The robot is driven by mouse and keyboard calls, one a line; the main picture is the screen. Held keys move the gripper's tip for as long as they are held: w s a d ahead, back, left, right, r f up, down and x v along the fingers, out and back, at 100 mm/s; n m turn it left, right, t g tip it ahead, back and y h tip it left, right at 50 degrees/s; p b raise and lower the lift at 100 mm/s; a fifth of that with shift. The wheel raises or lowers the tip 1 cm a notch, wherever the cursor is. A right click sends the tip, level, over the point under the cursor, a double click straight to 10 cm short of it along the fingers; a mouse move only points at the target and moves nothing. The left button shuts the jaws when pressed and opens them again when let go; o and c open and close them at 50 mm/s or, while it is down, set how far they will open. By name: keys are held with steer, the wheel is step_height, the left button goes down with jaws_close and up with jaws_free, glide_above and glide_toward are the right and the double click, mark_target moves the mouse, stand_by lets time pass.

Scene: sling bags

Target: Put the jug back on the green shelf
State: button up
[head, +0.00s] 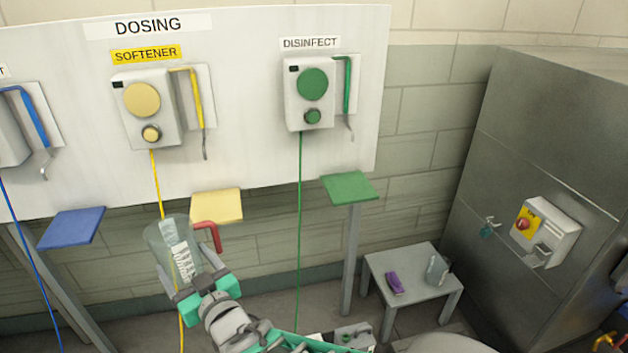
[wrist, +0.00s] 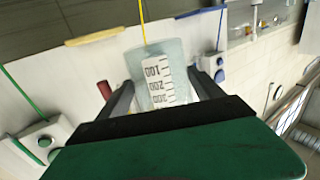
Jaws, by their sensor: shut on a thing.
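My gripper (head: 201,284) is shut on a clear jug (head: 163,240) with a white measuring scale and a red handle (head: 208,235). The jug is held up in front of the dosing board, tilted a little to the left in the head view, near the yellow shelf. In the wrist view the jug (wrist: 143,55) sits between the two fingers (wrist: 162,82), its scale facing the camera. The green shelf (head: 349,187) is to the right of the jug, below the green disinfect dispenser, and is bare. The jug's base is partly hidden by my gripper.
The yellow shelf (head: 230,206) and blue shelf (head: 72,228) look empty. A yellow hose (head: 155,180) and a green hose (head: 300,215) hang from the dispensers. A low grey table (head: 410,262) holds a purple item (head: 394,283) and a grey jug (head: 437,268).

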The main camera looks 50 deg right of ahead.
steer(key=d+f+m+g+h+b, duration=0.15)
steer(key=d+h, duration=0.25)
steer(key=d, duration=0.5)
steer(key=d+m+g+h, duration=0.1)
steer(key=d+m+h, duration=0.2)
steer(key=d, duration=0.6)
steer(key=s+d+m+g+h, duration=0.3)
steer(key=s+d+h, duration=0.15)
steer(key=d, duration=0.55)
steer(key=s+d+m+g+h, duration=0.3)
steer(key=s+d, duration=0.2)
steer(key=d, duration=0.4)
steer(key=shift+m, duration=0.25)
steer(key=p+x, duration=0.3)
steer(key=x, duration=1.1)
steer(key=shift+s+f, duration=0.1)
steer(key=shift+s, duration=0.1)
steer(key=p+x, duration=0.1)
steer(key=x, duration=0.2)
steer(key=shift+w+d, duration=0.2)
steer(key=shift+d, duration=0.15)
steer(key=shift+w+d+f, duration=0.1)
steer(key=shift+d+f, duration=0.05)
steer(key=shift+f, duration=0.9)
steer(key=o, duration=1.7)
steer(key=shift+r, duration=0.1)
